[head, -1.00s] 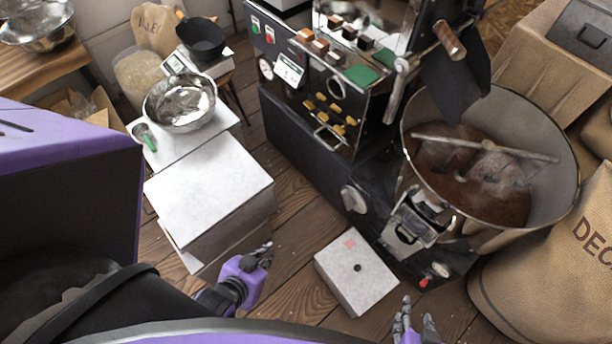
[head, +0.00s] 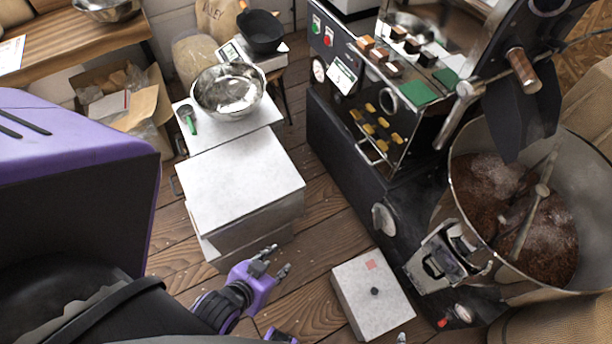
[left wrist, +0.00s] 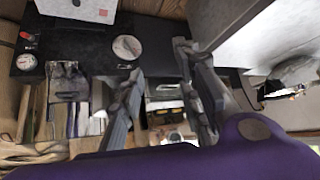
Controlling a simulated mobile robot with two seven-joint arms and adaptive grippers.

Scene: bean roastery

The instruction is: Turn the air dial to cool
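A round silver dial (head: 384,218), which I take as the air dial, sits on the front of the roaster's black lower body (head: 345,160). It also shows in the left wrist view (left wrist: 127,47), with small lettering beside it too blurred to read. I cannot tell which setting it points to. My left gripper (head: 276,261) is open and empty, left of and below the dial in the head view and apart from it. In the left wrist view its spread fingers (left wrist: 158,62) frame the roaster's front. Only a grey tip of my right gripper (head: 402,338) shows at the bottom edge.
A white box (head: 372,295) with a red mark stands on the floor below the dial. A white cabinet (head: 245,180) stands left, with a metal bowl (head: 228,90) behind. The round cooling bin (head: 470,130) is at right. Wooden floor lies open between cabinet and roaster.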

